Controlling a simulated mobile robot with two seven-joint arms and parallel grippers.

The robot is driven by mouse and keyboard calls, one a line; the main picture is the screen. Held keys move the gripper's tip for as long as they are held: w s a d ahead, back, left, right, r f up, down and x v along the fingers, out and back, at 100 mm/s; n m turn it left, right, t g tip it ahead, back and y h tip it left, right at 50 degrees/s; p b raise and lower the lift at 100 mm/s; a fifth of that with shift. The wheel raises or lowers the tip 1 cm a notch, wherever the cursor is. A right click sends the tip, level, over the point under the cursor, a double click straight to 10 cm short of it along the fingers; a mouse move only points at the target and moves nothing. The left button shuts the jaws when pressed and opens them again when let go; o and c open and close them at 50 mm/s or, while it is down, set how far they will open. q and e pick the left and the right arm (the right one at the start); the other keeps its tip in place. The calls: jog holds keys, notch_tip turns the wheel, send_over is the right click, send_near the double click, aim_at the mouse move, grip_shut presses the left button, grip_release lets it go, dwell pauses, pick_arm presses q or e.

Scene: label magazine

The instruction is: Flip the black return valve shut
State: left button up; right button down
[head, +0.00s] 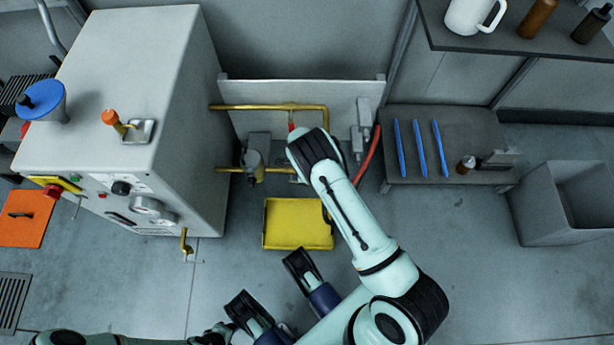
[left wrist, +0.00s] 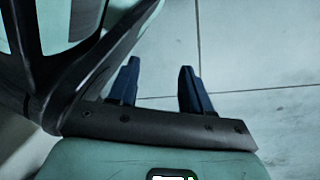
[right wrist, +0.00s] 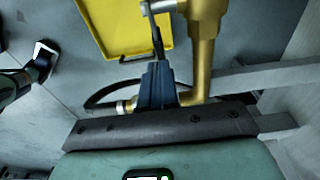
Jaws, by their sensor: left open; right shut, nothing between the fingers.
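In the right wrist view a thin dark lever (right wrist: 157,42), which looks like the black return valve's handle, runs from a silver fitting (right wrist: 165,6) beside a brass pipe (right wrist: 204,60) down to my right fingertips. My right gripper (right wrist: 158,66) is shut with nothing held. Its tips overlap the lever's end in the picture; I cannot tell if they touch. In the head view my right arm hides this gripper and the valve. My left gripper (left wrist: 158,62) is open and empty over bare floor in the left wrist view.
A yellow tray (head: 298,225) lies on the floor below the brass pipes (head: 268,107). A red-handled fitting (head: 291,126) is on the upper pipe. The grey machine cabinet (head: 188,125) stands left. A low shelf (head: 445,140) stands right. Floor between tray and shelf is partly clear.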

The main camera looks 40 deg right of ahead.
pick_arm(q)
jog(key=shift+s+f, duration=0.1)
jog(key=shift+s, duration=0.1)
pick_arm(e)
jog(key=shift+f, duration=0.15)
pick_arm(q)
jog(key=shift+s+f+g+b, duration=0.25)
jog(key=shift+s+g+b, duration=0.05)
jog(key=shift+s, duration=0.1)
pick_arm(e)
jog(key=shift+f, duration=0.2)
